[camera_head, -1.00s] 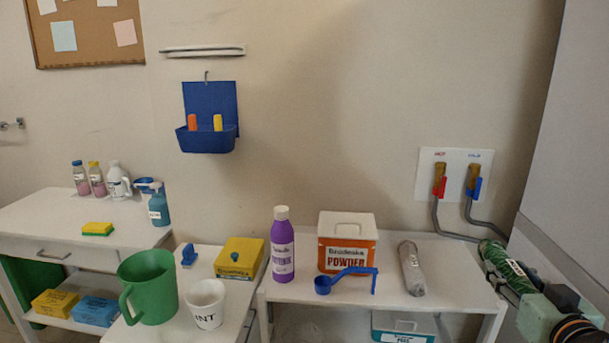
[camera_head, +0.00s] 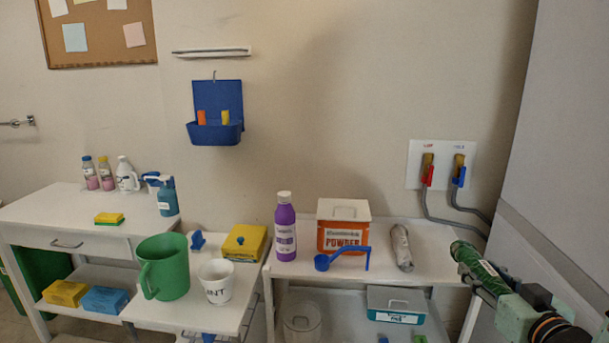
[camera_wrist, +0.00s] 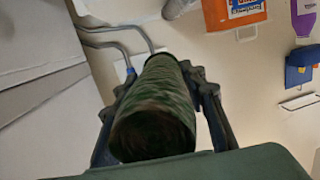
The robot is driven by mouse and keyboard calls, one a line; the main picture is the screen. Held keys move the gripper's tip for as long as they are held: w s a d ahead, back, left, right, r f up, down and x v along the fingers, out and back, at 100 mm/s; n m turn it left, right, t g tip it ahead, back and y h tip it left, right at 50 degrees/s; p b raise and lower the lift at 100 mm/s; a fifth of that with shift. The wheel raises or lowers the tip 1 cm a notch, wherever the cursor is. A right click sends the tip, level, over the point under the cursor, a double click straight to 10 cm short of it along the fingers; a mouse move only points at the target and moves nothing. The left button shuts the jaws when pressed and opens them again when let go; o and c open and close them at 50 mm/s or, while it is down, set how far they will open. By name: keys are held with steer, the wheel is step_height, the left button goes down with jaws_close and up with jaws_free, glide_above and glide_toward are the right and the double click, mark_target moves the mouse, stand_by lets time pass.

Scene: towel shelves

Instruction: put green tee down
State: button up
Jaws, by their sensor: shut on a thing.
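A dark green rolled tee (camera_head: 472,259) with a pale label is in my gripper (camera_head: 497,283), at the right of the head view. The roll is held in the air, sticking out towards the upper left, to the right of the table with the powder box. In the wrist view the green roll (camera_wrist: 155,110) sits lengthwise between the two dark fingers of my gripper (camera_wrist: 165,88), one on each side. Its far end is partly hidden.
The right table (camera_head: 430,265) holds a grey roll (camera_head: 401,248), an orange-and-white powder box (camera_head: 343,228), a blue scoop (camera_head: 345,258) and a purple bottle (camera_head: 285,230). Free top shows at its right end. Hoses with red and blue taps (camera_head: 427,172) hang behind. A tall grey panel (camera_head: 545,150) stands at right.

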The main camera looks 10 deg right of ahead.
steer(key=w+a+f+n+g+y, duration=0.25)
steer(key=a+n+y, duration=0.2)
steer(key=a, duration=0.55)
steer(key=w+a+f+n+g+y, duration=0.2)
steer(key=a+f+n+y, duration=0.25)
steer(key=a, duration=0.55)
steer(key=w+a+f+n+g+y, duration=0.25)
steer(key=a+y, duration=0.35)
steer(key=a, duration=0.4)
steer(key=w+r+m+t+h+p, duration=0.2)
steer(key=w+r+m+h+p, duration=0.1)
steer(key=r+p, duration=0.3)
steer(key=w+r+m+t+h+p, duration=0.2)
steer(key=w+r+m+h+p, duration=0.2)
steer(key=r, duration=0.6)
steer(key=w+r+m+t+h+p, duration=0.3)
steer(key=w+r+h+p, duration=0.1)
steer(key=r+h+p, duration=0.2)
steer(key=shift+d+r+p, duration=0.35)
steer(key=shift+r+p, duration=0.55)
steer(key=shift+p, duration=0.15)
